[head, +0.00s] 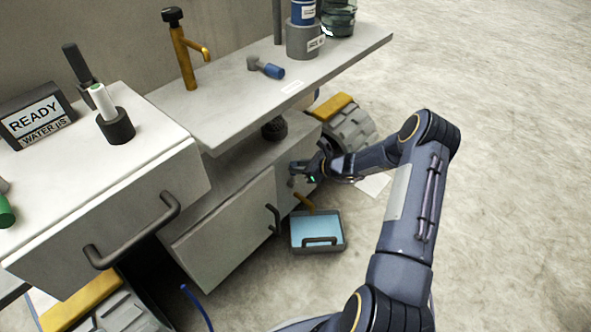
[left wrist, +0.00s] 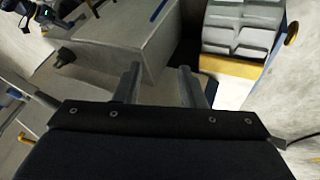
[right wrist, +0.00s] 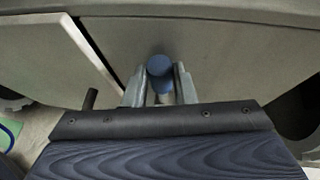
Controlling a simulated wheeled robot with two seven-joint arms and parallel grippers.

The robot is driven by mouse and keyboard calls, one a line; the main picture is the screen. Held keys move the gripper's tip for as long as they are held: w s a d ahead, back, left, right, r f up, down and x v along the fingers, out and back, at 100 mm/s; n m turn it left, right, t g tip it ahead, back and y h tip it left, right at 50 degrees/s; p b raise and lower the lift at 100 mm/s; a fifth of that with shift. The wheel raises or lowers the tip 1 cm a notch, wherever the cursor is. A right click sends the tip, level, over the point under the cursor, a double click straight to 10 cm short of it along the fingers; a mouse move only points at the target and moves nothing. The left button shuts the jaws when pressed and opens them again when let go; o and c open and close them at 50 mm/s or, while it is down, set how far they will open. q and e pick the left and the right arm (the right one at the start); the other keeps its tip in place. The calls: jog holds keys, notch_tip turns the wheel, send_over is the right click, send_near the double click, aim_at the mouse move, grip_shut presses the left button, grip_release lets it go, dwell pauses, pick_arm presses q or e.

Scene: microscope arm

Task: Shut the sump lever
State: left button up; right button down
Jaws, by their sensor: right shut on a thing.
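My right gripper (head: 303,176) is at the front of the low cabinet, just right of its door. In the right wrist view its fingers (right wrist: 160,82) are shut around a blue round-ended lever (right wrist: 159,66) that stands out from the grey cabinet face; I take this for the sump lever. In the head view the gripper covers most of it. A yellow spout (head: 304,202) sticks out just below the gripper. My left gripper (left wrist: 160,82) shows in the left wrist view with its fingers apart and nothing between them; it is outside the head view.
A tray (head: 317,248) with blue contents lies on the floor under the spout. The cabinet door (head: 225,225) has a dark handle (head: 273,219). A drawer (head: 120,215) juts out at the left. The floor (head: 480,140) at right is clear.

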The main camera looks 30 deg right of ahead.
jog(key=shift+a, duration=0.15)
dwell(0.3)
jog(key=c, duration=1.2)
grip_release()
jog(key=p+v, duration=0.2)
jog(key=v, duration=0.6)
jog(key=shift+f, duration=0.1)
